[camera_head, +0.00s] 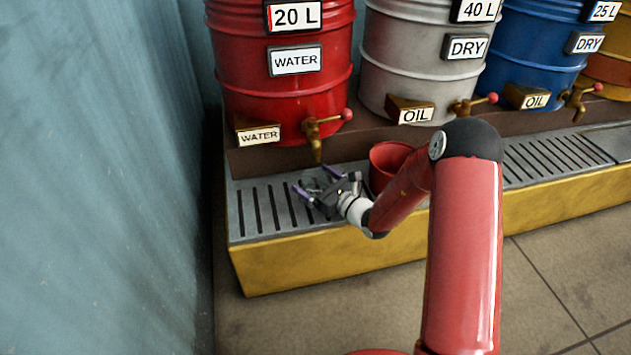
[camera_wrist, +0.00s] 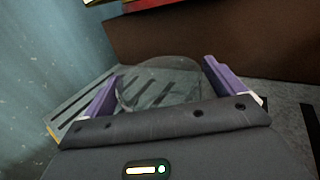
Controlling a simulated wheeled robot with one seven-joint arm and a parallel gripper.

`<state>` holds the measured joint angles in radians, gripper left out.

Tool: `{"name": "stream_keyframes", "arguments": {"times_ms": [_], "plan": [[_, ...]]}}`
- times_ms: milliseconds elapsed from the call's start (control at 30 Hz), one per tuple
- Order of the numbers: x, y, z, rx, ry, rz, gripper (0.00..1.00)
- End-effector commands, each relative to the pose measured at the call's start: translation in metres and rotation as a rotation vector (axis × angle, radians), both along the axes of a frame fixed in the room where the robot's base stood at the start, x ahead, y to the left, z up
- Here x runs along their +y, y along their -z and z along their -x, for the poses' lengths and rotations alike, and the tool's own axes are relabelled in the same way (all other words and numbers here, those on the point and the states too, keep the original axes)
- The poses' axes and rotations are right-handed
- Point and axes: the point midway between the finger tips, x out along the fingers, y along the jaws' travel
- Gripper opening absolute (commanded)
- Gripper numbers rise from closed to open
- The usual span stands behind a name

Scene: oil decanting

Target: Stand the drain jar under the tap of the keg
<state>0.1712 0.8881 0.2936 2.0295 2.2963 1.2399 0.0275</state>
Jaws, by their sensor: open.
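A clear glass jar (camera_wrist: 165,88), hard to see, stands on the slatted drip tray between the open fingers of my gripper (camera_wrist: 160,70). In the head view the jar (camera_head: 316,178) is only a faint outline at my gripper (camera_head: 315,182), whose purple fingertips are apart. I cannot tell whether the fingers touch the glass. The red keg (camera_head: 285,95) reads "20 L" and "WATER". Its brass tap (camera_head: 314,132) with a red knob hangs just above and behind the jar in the picture. Whether the jar is exactly under the spout is unclear.
The grey slatted tray (camera_head: 247,215) tops a yellow plinth (camera_head: 290,262). A red bucket (camera_head: 388,152) stands on it right of my gripper, partly behind my arm. A grey keg (camera_head: 410,65) and a blue keg (camera_head: 525,50) have "OIL" plates below. A blue wall (camera_head: 110,150) is at left.

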Motion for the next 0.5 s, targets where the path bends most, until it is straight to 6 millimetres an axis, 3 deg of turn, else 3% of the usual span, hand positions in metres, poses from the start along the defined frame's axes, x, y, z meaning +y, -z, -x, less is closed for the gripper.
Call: {"name": "stream_keyframes", "arguments": {"times_ms": [167, 500], "plan": [[-0.004, -0.003, 0.003, 0.002, 0.001, 0.001, 0.94], [-0.055, -0.003, 0.048, 0.002, 0.004, 0.001, 0.94]]}}
